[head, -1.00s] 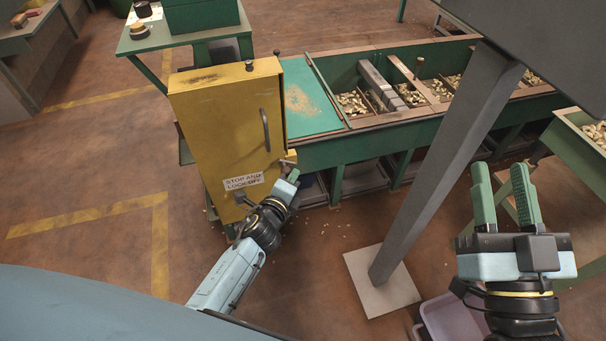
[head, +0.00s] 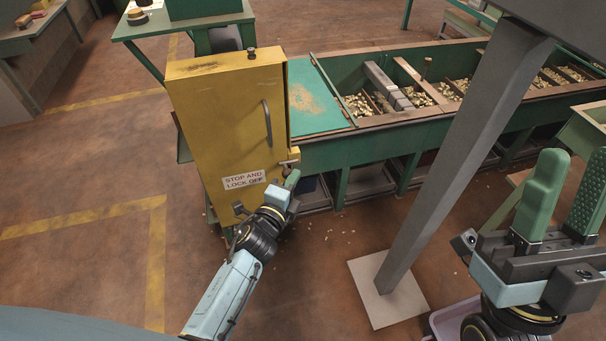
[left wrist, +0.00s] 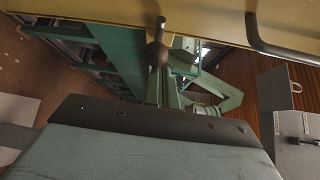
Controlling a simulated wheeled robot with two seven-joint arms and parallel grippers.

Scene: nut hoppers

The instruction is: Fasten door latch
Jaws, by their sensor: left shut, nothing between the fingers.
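The yellow cabinet (head: 215,130) stands left of centre in the head view, with its door toward me. The door has a dark bar handle (head: 267,123) and a white "STOP AND LOCK OFF" label (head: 243,180). A small latch (head: 289,163) sits at the door's right edge. My left gripper (head: 292,179) is shut and empty, just below the latch; I cannot tell whether it touches. In the left wrist view a dark knobbed latch lever (left wrist: 157,53) stands in front of the fingers, below the yellow door edge (left wrist: 120,14). My right gripper (head: 571,200) is open and empty at far right.
A grey post (head: 440,180) on a pale floor plate (head: 387,289) stands between my arms. A long green bench (head: 400,135) with bins of nuts runs right from the cabinet. Floor left of the cabinet is clear.

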